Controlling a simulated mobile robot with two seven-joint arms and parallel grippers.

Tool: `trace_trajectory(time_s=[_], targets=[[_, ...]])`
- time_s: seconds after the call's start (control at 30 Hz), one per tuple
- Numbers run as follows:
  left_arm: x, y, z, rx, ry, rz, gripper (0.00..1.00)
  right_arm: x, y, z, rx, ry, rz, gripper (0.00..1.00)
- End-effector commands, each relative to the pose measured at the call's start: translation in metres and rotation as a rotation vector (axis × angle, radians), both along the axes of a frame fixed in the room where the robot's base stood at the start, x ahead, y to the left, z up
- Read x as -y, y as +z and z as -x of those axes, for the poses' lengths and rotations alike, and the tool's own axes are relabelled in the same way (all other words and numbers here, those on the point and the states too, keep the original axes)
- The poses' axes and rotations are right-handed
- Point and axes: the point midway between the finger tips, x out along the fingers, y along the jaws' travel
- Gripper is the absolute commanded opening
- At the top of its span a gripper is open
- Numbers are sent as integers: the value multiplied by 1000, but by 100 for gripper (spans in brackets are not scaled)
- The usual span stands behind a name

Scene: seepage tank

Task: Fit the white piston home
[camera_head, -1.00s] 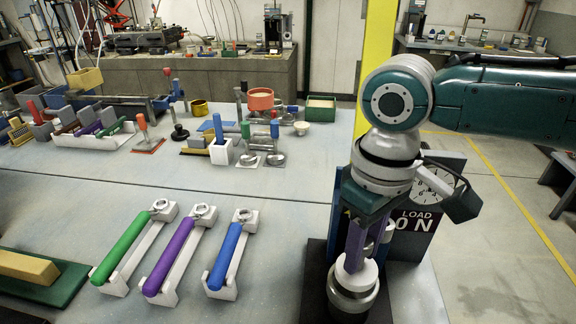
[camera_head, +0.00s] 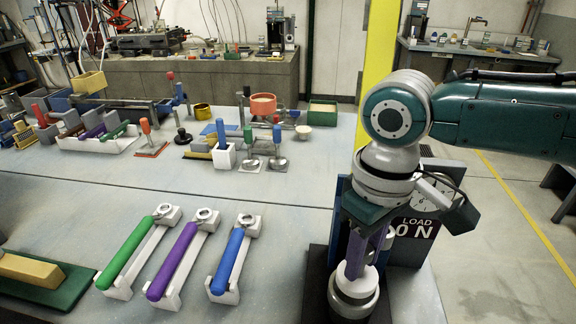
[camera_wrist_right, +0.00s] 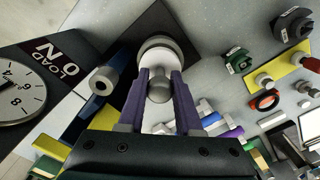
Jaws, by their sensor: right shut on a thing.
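The white piston (camera_head: 345,286) shows in the head view as a pale round disc at the top of a grey metal cylinder (camera_head: 352,304). Purple fingers of my right gripper (camera_head: 355,274) reach down to it from above. In the right wrist view, the fingers (camera_wrist_right: 160,79) close around a grey rounded knob (camera_wrist_right: 159,91), with the round pale-rimmed top beyond it. The piston looks upright and in line with the cylinder; how deep it sits I cannot tell. My left gripper is out of view.
A dial panel reading "LOAD 0 N" (camera_head: 414,228) stands close behind the right gripper. Green (camera_head: 126,254), purple (camera_head: 171,261) and blue (camera_head: 227,261) handled tools lie to the left on white holders. A green tray (camera_head: 68,291) is at the near left.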

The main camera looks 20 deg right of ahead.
Motion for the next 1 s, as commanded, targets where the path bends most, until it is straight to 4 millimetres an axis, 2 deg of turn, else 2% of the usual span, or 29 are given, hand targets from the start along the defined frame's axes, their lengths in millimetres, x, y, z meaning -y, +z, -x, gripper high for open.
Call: trace_trajectory(time_s=[0.37,1.0], targets=[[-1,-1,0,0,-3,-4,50,0,-2,0,1,0,0,0],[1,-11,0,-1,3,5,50,-1,-18,0,1,0,-1,0]])
